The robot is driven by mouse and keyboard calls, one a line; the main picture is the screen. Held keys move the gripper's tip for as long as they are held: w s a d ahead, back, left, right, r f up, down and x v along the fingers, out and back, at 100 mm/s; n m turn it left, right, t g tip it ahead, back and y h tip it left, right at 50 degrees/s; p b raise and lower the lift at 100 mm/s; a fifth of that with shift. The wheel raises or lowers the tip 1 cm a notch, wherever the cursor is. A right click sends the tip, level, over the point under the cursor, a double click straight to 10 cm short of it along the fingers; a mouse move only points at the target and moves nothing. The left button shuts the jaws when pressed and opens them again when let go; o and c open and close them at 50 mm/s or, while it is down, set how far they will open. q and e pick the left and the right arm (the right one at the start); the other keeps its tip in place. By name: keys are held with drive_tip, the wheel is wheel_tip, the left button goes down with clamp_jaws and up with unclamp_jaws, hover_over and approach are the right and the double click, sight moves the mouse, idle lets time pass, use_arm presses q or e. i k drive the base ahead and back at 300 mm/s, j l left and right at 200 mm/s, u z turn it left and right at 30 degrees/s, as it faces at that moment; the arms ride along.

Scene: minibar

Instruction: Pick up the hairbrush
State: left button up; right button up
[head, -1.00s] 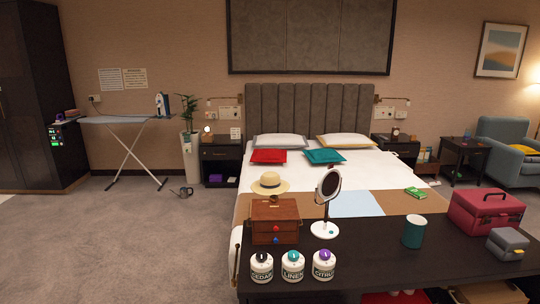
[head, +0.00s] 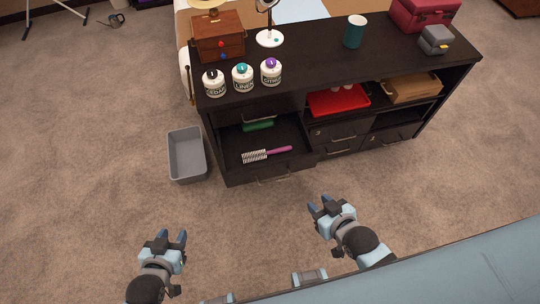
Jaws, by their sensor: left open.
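The hairbrush (head: 267,154), with pale bristles and a pink-purple handle, lies in a low, open dark drawer or compartment (head: 232,143) at the left part of the dark cabinet. Its handle points right. My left gripper (head: 171,236) is open and empty, low over the carpet in the picture, below and left of the brush. My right gripper (head: 321,205) looks open and empty, below and right of the brush. Both grippers are apart from the cabinet.
A green object (head: 258,126) lies behind the brush. A grey bin (head: 187,154) stands left of the cabinet. The cabinet top (head: 310,62) bears three labelled jars, a wooden box and a teal cup (head: 354,31). A red tray (head: 338,100) is on a shelf. Carpet in front is clear.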

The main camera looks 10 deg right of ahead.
sight(288, 147)
drive_tip(key=i+j+z, duration=0.1)
drive_tip(key=z, duration=0.25)
drive_tip(key=j+z, duration=0.2)
drive_tip(key=z, duration=0.15)
drive_tip(key=i+j+z, duration=0.1)
drive_tip(key=z, duration=0.25)
drive_tip(key=i+j+z, duration=0.15)
drive_tip(key=j, duration=0.4)
drive_tip(key=j+z, duration=0.2)
drive_tip(key=j, duration=1.3)
drive_tip(key=i+z, duration=0.05)
